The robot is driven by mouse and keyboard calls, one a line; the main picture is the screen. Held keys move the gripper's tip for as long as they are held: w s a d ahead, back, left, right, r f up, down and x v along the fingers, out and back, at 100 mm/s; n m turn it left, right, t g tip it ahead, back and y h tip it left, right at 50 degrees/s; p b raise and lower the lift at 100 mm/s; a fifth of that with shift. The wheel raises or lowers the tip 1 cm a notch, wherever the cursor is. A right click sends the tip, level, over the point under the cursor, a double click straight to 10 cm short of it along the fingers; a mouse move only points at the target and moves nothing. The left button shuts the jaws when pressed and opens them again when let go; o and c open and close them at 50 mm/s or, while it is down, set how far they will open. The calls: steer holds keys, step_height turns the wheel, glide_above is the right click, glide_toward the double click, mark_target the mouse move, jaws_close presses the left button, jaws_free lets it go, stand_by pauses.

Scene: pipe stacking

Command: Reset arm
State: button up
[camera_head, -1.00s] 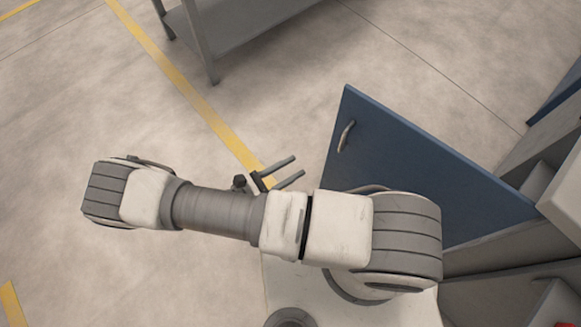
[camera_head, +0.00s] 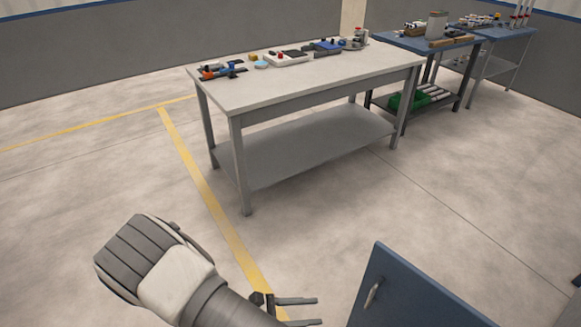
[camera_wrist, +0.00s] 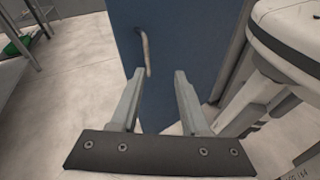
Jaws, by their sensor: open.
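My gripper (camera_head: 300,311) shows at the bottom of the head view, its two fingers pointing right. In the wrist view my gripper (camera_wrist: 158,98) has its fingers apart with nothing between them. Beyond the fingers is a blue cabinet door (camera_wrist: 180,30) with a metal handle (camera_wrist: 145,50). In the head view the blue door (camera_head: 410,295) stands open to the right of my gripper, with its handle (camera_head: 372,292) near the left edge. My gripper appears apart from the door. My arm's lower part is cut off by the frame.
A grey workbench (camera_head: 310,85) with several small parts on top stands ahead. Blue tables (camera_head: 430,42) stand behind it at the right, one with a green bin (camera_head: 408,100) on its lower shelf. Open floor (camera_head: 340,210) with a yellow line (camera_head: 205,190) lies between.

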step_height(320, 180, up, 22)
steer(key=w+d+r+m+g+y+p, duration=0.1)
steer(key=w+d+m+g+y+p, duration=0.2)
steer(key=m+y, duration=0.7)
steer(key=s+d+r+m+t+y, duration=0.2)
steer(key=s+d+r+m+t, duration=0.1)
steer(key=r, duration=0.6)
steer(key=s+d+r+m+t+y+p, duration=0.1)
steer(key=s+d+r+m+t+y, duration=0.2)
steer(key=r, duration=0.5)
steer(key=shift+s+d+r+m, duration=0.4)
steer(key=shift+s+m, duration=0.5)
steer(key=shift+m, duration=0.3)
steer(key=shift+d, duration=0.15)
